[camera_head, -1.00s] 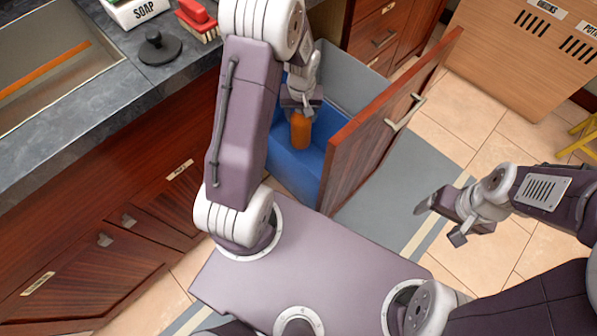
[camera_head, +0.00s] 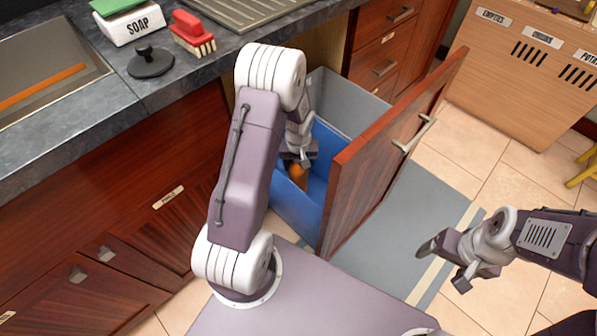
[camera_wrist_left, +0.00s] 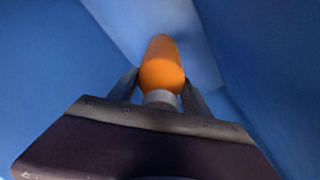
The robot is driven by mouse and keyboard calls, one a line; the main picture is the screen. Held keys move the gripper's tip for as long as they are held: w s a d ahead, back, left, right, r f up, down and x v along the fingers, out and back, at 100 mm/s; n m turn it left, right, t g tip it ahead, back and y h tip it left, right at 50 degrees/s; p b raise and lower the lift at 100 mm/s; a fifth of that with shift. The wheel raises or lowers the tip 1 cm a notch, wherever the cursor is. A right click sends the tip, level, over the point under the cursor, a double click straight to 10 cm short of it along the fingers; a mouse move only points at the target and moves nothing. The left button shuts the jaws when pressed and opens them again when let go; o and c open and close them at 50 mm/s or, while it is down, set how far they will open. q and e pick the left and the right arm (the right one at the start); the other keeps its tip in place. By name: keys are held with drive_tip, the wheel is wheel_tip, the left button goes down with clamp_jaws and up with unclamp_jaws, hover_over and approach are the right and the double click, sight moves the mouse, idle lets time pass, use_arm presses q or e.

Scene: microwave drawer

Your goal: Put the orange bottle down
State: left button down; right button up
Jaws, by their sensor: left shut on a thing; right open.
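The orange bottle (camera_head: 298,175) is down inside the blue bin (camera_head: 296,212) of the pulled-out drawer, mostly hidden behind my left gripper. My left gripper (camera_head: 297,160) reaches into the bin from above and is shut on the bottle. In the left wrist view the bottle (camera_wrist_left: 162,68) is between the two fingers (camera_wrist_left: 160,92), with blue bin walls around it. I cannot tell whether the bottle touches the bin's bottom. My right gripper (camera_head: 447,262) is open and empty, out to the right above the floor.
A grey bin (camera_head: 345,100) stands behind the blue one. The wooden drawer front (camera_head: 385,150) with its handle borders the bins on the right. A soap box (camera_head: 130,22), red brush (camera_head: 192,30) and black lid (camera_head: 150,62) stand on the counter.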

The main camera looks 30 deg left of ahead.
use_arm(q)
wheel_tip(320, 180, down, 3)
drive_tip(key=shift+r+b, duration=0.1)
drive_tip(key=shift+b, duration=0.3)
drive_tip(key=shift+r, duration=0.1)
drive_tip(key=shift+c, duration=2.3)
unclamp_jaws()
use_arm(e)
drive_tip(key=shift+f, duration=0.8)
use_arm(q)
drive_tip(key=shift+r+p, duration=0.2)
drive_tip(key=shift+p, duration=0.1)
drive_tip(key=r+p, duration=0.1)
drive_tip(key=r, duration=0.2)
drive_tip(key=s+r+p, duration=0.1)
drive_tip(key=r+p, duration=0.1)
drive_tip(key=r, duration=0.2)
drive_tip(key=d+r+p, duration=0.1)
drive_tip(key=r+p, duration=0.1)
drive_tip(key=r, duration=0.2)
drive_tip(key=shift+s, duration=0.2)
drive_tip(key=shift+s+r, duration=0.1)
drive_tip(key=shift+r, duration=0.15)
use_arm(e)
wheel_tip(320, 180, up, 6)
drive_tip(key=shift+f, duration=0.1)
